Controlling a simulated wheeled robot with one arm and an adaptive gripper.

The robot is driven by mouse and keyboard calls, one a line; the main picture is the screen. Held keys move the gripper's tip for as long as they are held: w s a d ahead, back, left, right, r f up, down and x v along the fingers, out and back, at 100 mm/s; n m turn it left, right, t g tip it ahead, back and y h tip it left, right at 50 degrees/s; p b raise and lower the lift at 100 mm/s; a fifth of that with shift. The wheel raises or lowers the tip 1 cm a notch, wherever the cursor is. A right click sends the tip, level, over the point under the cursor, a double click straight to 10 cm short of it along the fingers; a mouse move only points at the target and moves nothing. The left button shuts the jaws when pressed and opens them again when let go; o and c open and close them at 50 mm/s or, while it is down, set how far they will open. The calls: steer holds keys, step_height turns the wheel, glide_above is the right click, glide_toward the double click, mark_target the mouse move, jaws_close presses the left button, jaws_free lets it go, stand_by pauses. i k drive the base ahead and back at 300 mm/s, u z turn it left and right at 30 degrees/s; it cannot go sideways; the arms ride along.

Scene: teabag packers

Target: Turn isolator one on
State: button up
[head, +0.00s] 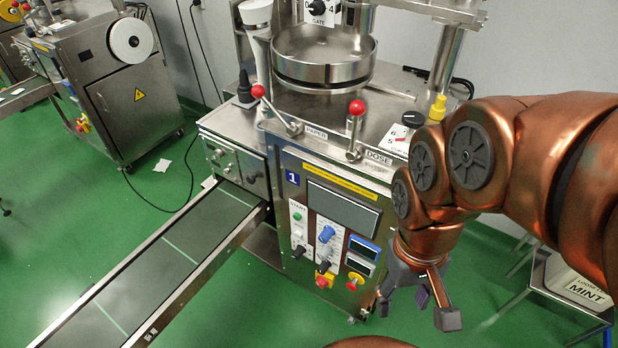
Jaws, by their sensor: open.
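The packing machine marked 1 (292,177) stands in the middle of the head view. My gripper (418,302) is open and empty, pointing down, to the right of the panel and apart from the switch.
The panel also carries a dark screen (343,206), a blue knob (326,234) and a green button (297,217). Red-knobbed levers (356,108) stand above. A conveyor (160,262) runs to the lower left. A crate labelled MINT (578,284) is at right.

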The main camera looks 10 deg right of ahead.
mark_target(322, 282)
steer(key=u, duration=0.55)
steer(key=k, duration=1.3)
steer(key=u, duration=1.25)
steer(key=i, duration=1)
steer(key=u, duration=0.25)
